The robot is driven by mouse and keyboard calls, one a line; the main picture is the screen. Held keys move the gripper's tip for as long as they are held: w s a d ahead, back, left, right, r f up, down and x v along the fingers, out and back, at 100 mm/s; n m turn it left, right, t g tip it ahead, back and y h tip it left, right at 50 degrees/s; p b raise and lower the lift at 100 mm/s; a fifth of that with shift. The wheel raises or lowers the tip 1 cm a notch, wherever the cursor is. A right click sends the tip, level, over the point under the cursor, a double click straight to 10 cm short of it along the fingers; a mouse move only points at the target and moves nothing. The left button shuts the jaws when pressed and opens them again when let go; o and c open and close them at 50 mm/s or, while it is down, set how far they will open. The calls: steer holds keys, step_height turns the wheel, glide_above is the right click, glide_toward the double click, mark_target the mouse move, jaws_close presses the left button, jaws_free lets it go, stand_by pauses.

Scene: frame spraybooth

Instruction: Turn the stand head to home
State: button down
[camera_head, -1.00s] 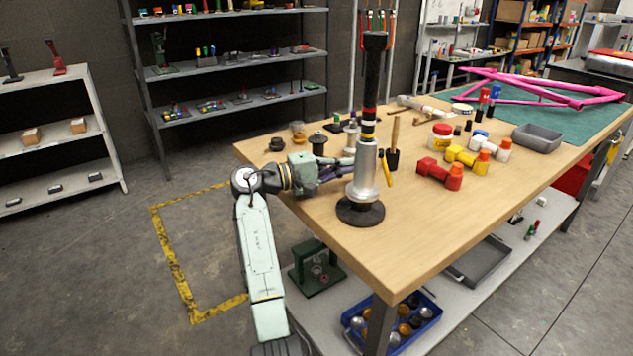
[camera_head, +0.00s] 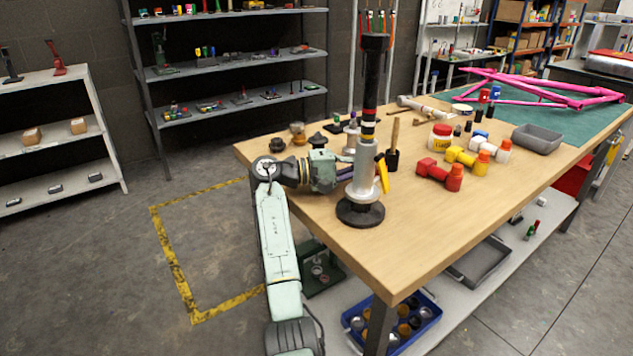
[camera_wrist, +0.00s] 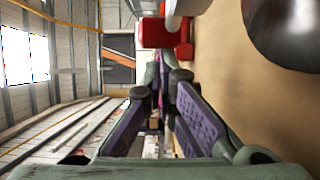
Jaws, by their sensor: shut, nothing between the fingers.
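The stand (camera_head: 366,160) stands upright near the table's front left edge. It has a round black base (camera_head: 360,213), a silver column, a dark banded post and a black head (camera_head: 375,42) at the top. A yellow lever-like piece (camera_head: 383,176) shows at the column's right side; whether it is joined to the stand is unclear. My gripper (camera_head: 347,173) is shut and empty, level with the column at its left; the column hides its tips, so contact cannot be told. In the wrist view, the purple-padded fingers (camera_wrist: 166,72) point past the dark base (camera_wrist: 290,30).
Red (camera_head: 440,173), yellow and white dumbbell-shaped pieces lie right of the stand. Small black pieces stand behind my gripper. A pink frame (camera_head: 545,88) lies on the green mat. The table's front right is clear.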

steer(key=shift+s+d, duration=0.2)
steer(key=shift+d, duration=0.3)
steer(key=shift+s+d, duration=0.15)
steer(key=shift+d, duration=0.4)
stand_by(0.5)
